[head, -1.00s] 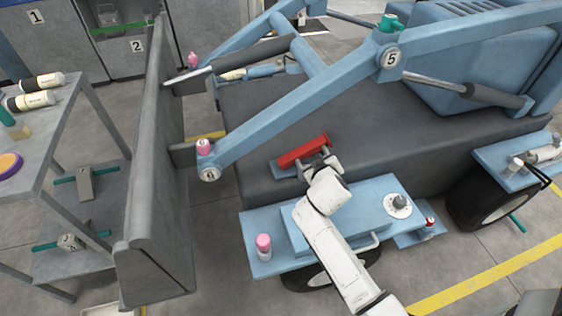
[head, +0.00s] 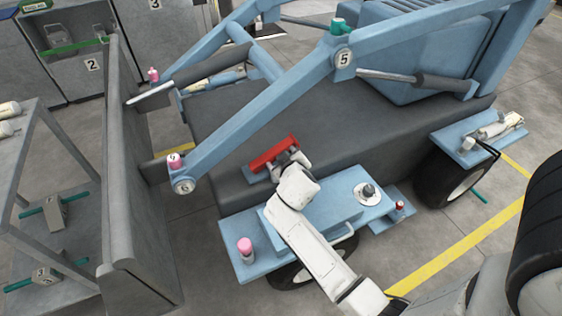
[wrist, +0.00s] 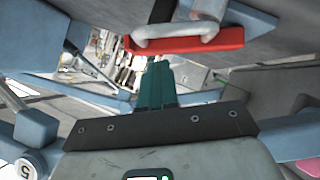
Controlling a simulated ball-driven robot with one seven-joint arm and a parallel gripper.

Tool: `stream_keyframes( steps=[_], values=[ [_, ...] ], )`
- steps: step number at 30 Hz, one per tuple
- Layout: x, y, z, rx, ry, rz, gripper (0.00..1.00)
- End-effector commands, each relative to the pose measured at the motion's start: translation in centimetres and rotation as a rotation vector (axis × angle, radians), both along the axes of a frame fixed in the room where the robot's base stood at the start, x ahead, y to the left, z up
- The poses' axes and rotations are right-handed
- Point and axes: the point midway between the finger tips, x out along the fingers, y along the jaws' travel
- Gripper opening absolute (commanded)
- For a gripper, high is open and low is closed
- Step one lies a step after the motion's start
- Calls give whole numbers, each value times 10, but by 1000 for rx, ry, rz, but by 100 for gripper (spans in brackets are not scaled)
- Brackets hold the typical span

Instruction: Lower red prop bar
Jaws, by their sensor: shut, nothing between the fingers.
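The red prop bar (head: 274,153) is raised at an angle beside the dark machine body, just beyond the end of my arm in the head view. In the wrist view the red bar (wrist: 188,40) runs across the top, with a pale grey curved handle in front of it. My gripper (wrist: 160,68) has its teal fingers together and empty. Their tips point up toward the lower edge of the bar and look close to it; I cannot tell whether they touch. In the head view my wrist hides the fingers.
A blue loader arm (head: 265,115) with a joint marked 5 slants above the bar. A blue step platform (head: 235,262) carries a pink-capped bottle (head: 245,250) and a round fitting (head: 368,192). A large grey bucket plate (head: 135,190) and a grey shelf (head: 60,180) stand at left.

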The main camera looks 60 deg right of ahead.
Motion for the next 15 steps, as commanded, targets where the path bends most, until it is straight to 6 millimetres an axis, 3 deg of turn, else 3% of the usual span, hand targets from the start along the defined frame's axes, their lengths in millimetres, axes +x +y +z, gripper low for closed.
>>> stream_keyframes(
  steps=[1, 9, 15],
  values=[
    [3, -1, 17, 0, -2, -1, 0],
    [-31, 39, 39, 0, -1, 3, 0],
    [-47, 57, 54, 0, -1, 0, 0]
  ],
)
